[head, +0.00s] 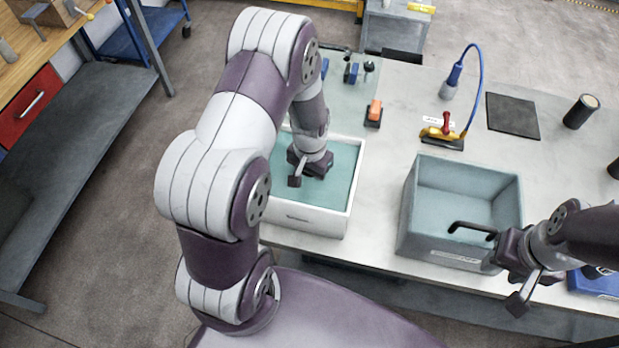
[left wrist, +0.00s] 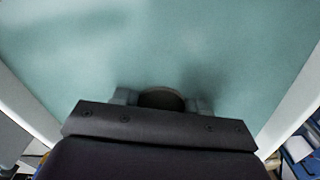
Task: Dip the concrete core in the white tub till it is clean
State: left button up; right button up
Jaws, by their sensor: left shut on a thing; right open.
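The white tub (head: 347,196) holds blue-green liquid and stands at the left of the bench. My left gripper (head: 308,170) points down inside the tub's outline and is shut on the concrete core. In the left wrist view the core (left wrist: 161,98) shows as a dark round end between the two fingers (left wrist: 160,102), with liquid all around it. How deep the core sits, and whether its side is clean, is hidden. My right gripper (head: 497,262) is open and empty by the near right corner of the grey bin.
The grey bin (head: 420,212) stands right of the tub and looks empty. The bench between tub and bin is clear.

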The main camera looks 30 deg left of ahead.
pick_arm(q)
jog(key=shift+f, duration=0.4)
jog(key=shift+r, duration=0.1)
notch_tip(320, 180, up, 14)
jog(key=p, duration=1.1)
jog(key=shift+p, duration=0.4)
dwell(0.3)
